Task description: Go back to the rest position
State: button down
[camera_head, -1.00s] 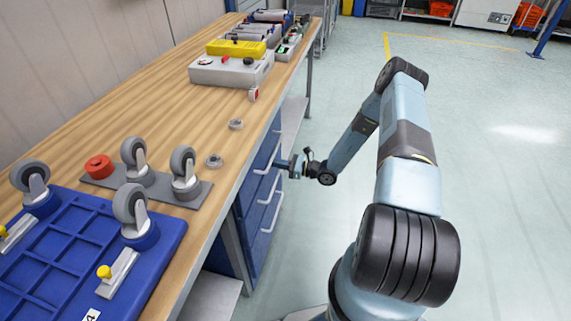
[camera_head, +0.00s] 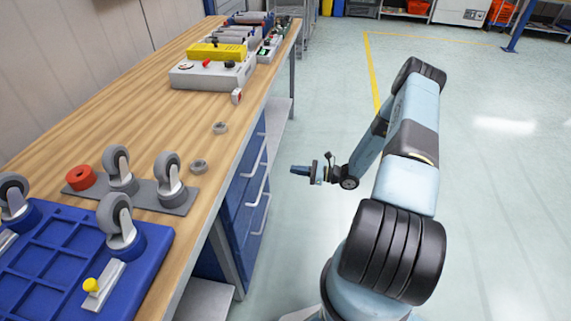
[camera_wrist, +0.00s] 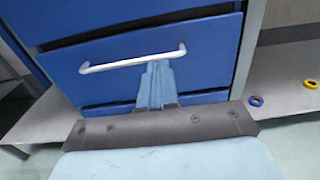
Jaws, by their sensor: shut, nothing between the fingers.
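My gripper (camera_head: 300,170) is at the end of my bent arm, in the open space to the right of the workbench. It points left toward the blue drawer unit (camera_head: 246,200) under the bench and stands apart from it in the head view. In the wrist view my gripper (camera_wrist: 158,68) shows with its fingers together and nothing between them. Behind the fingertips is a blue drawer front with a silver handle (camera_wrist: 110,65).
The wooden workbench (camera_head: 120,125) carries casters, a blue tray (camera_head: 150,262), a grey box with a yellow top (camera_head: 212,74) and two small rings. A lower shelf (camera_wrist: 285,75) lies beside the drawers, with a yellow ring and a blue ring near it. The floor to the right is clear.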

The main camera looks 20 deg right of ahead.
jog(key=s+a+r+n+g+h, duration=0.25)
jog(key=r+n, duration=0.25)
jog(key=r, duration=0.6)
jog(key=s+a+r+n+g+h, duration=0.1)
jog(key=s+r+n+g+h, duration=0.25)
jog(key=r, duration=0.75)
jog(key=s+a+r+n+g+h, duration=0.15)
jog(key=r+n+g, duration=0.35)
jog(key=r, duration=0.6)
jog(key=s+r+n+t+h, duration=0.8)
jog(key=s+r+n, duration=0.2)
jog(key=s+r, duration=1.1)
jog(key=shift+s+d+r, duration=0.2)
jog(key=shift+s+r, duration=0.2)
jog(key=shift+s, duration=1.45)
jog(key=shift+h, duration=0.25)
